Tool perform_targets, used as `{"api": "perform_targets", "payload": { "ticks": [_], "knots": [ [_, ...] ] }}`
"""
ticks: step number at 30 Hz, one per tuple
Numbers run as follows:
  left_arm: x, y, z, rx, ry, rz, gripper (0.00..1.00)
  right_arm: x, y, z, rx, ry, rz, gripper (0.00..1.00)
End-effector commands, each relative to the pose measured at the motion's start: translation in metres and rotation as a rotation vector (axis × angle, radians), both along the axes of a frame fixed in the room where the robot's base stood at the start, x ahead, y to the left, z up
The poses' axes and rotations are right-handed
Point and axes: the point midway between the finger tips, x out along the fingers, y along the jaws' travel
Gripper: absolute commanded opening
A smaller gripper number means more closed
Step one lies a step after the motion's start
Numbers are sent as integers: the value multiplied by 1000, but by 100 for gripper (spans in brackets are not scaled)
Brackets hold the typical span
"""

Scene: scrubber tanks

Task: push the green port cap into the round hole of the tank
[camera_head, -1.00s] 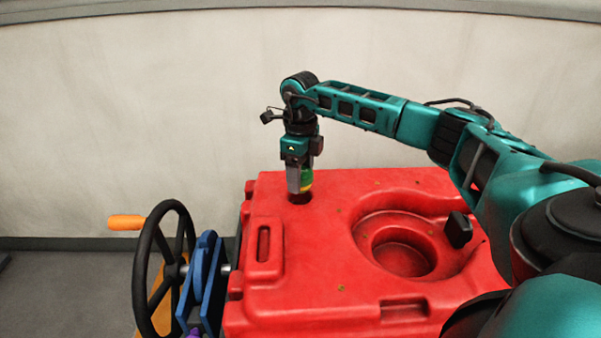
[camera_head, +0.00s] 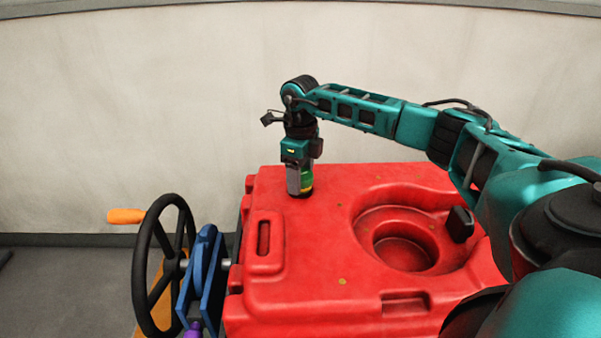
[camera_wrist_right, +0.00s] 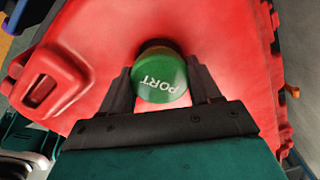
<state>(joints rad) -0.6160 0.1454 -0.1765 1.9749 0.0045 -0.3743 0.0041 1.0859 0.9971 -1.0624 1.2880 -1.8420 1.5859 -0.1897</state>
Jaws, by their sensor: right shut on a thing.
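The green port cap (camera_wrist_right: 160,78) has "PORT" in white on its round top and sits between the two fingers of my right gripper (camera_wrist_right: 160,88) in the right wrist view. In the head view the right gripper (camera_head: 300,187) points down and is shut on the cap (camera_head: 307,181), at the far left part of the red tank's top (camera_head: 320,235). A dark band shows under the cap, at the tank's surface. The round hole is hidden under the cap and gripper, so I cannot tell how deep the cap sits. My left gripper is not in view.
A wide round recess (camera_head: 403,250) with a black block (camera_head: 460,224) at its rim lies in the tank's right part. A black handwheel (camera_head: 160,265) with an orange handle (camera_head: 126,216) and a blue bracket (camera_head: 205,275) stand left of the tank. A pale wall rises behind.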

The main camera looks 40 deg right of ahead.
Motion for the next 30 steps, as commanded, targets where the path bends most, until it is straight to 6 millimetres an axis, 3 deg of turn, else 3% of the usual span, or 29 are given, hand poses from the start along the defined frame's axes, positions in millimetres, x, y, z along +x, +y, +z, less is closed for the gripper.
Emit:
{"api": "perform_targets", "payload": {
  "ticks": [30],
  "knots": [
    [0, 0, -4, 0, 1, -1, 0, 0, 0, -14, 0, -1, 0, 34]
  ]
}}
